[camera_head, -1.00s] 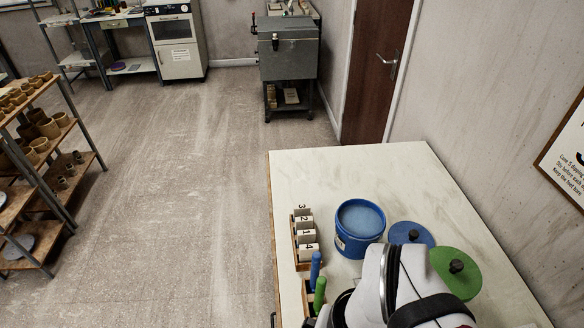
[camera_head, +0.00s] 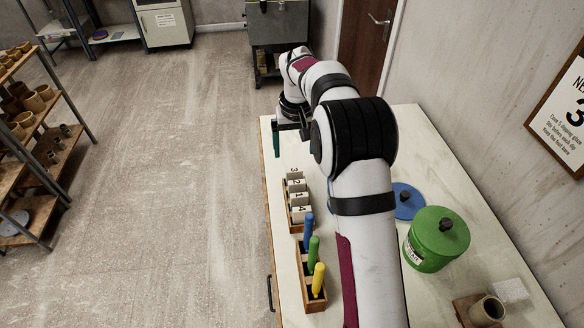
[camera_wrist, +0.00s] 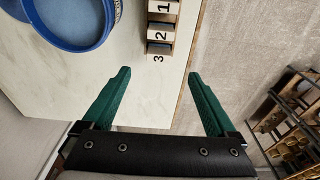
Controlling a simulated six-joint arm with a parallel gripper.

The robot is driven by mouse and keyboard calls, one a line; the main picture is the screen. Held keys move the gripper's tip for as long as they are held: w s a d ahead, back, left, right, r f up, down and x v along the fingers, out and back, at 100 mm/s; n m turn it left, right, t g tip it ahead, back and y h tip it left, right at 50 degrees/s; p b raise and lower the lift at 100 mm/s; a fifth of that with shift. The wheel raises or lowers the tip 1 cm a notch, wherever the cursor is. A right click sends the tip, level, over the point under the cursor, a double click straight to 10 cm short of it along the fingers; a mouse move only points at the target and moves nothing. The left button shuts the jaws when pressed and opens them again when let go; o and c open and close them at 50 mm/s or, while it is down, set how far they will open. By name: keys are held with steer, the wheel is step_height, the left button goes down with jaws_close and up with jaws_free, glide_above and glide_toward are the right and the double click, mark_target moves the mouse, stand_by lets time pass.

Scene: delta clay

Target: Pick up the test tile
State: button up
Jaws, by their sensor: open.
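Several pale numbered test tiles (camera_head: 297,198) stand in a narrow wooden rack near the table's left edge in the head view. The tiles marked 1, 2 and 3 also show in the wrist view (camera_wrist: 159,36), at the top, just beyond my fingertips. Which tile is meant cannot be told. My gripper (camera_wrist: 158,74) is open and empty, its two green fingers spread over the table's edge area. In the head view one green finger (camera_head: 276,144) shows beyond the rack's far end; the other is mostly hidden by my arm.
A wooden holder (camera_head: 312,277) with blue, green and yellow handles stands on the near side of the rack. A blue tub (camera_wrist: 70,22) is left of the tiles in the wrist view. A green lidded bucket (camera_head: 432,244) and blue lid (camera_head: 408,202) lie right of my arm.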

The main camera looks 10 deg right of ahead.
mark_target(294, 170)
steer(key=f, duration=0.3)
steer(key=w+f, duration=0.1)
steer(key=f, duration=0.3)
steer(key=w+f, duration=0.1)
steer(key=f, duration=0.3)
steer(key=shift+d, duration=0.1)
jaws_close()
